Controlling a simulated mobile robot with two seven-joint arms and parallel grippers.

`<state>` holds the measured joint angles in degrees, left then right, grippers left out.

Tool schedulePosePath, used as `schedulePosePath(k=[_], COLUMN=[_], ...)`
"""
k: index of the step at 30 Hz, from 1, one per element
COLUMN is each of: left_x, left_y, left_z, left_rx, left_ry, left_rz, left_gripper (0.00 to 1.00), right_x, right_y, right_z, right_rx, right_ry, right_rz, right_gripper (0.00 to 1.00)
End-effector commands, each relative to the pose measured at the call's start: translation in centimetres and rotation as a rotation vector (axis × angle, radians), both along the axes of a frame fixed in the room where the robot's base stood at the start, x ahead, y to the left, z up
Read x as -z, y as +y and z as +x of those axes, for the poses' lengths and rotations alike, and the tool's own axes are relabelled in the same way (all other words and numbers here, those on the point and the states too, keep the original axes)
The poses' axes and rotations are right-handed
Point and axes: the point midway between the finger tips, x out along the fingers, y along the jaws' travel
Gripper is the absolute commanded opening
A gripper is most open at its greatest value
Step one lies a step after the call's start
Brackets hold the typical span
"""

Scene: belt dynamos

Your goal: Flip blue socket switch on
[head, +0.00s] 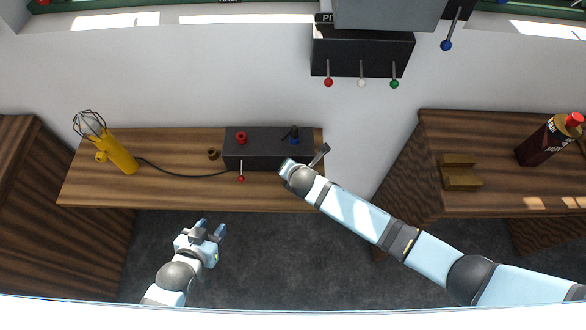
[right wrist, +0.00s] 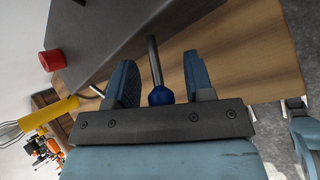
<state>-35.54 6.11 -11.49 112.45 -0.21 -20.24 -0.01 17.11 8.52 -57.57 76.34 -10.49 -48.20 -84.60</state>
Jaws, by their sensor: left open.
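A dark socket box (head: 262,150) sits on the wooden table. It has a red socket (head: 241,138) and a blue socket (head: 294,138) with a black plug in it. A red-tipped lever (head: 241,177) hangs at its front. The blue socket switch (right wrist: 160,95), a metal rod with a blue ball, shows in the right wrist view; my right arm hides it in the head view. My right gripper (right wrist: 162,75) is open, with the blue ball between its spread fingers, seemingly clear of both. My left gripper (head: 211,229) is open and empty, in front of the table.
A yellow lamp (head: 120,155) with a black cable stands at the table's left. A dark panel (head: 362,52) with red, white and green levers is on the wall. A bottle (head: 545,143) and wooden holder (head: 459,172) stand on the right table. The floor between is clear.

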Motion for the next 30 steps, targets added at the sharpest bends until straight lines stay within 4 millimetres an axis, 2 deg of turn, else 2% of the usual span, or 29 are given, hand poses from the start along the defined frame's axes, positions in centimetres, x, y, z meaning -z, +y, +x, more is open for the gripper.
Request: schedulePosePath(k=[7, 11, 24, 30], left_x=[-0.2, 0.1, 0.6, 0.7], left_y=[0.0, -0.1, 0.2, 0.2], left_z=[0.1, 0.1, -0.6, -0.7], left_rx=[0.001, 0.006, 0.032, 0.034], left_ry=[-0.005, -0.006, -0.007, -0.007], left_rz=[0.000, 0.004, 0.025, 0.026], left_gripper=[0.43, 0.43, 0.43, 0.43], right_x=[-0.2, -1.3, -8.5, -10.1], right_y=[-0.1, -0.4, -2.2, -2.6], right_z=[-0.3, -1.2, -7.0, -8.3], right_rx=[0.000, -0.001, -0.001, 0.000], right_ry=[0.001, 0.000, 0.000, 0.001], right_rz=[0.000, 0.001, 0.002, 0.000], right_gripper=[0.48, 0.48, 0.48, 0.48])
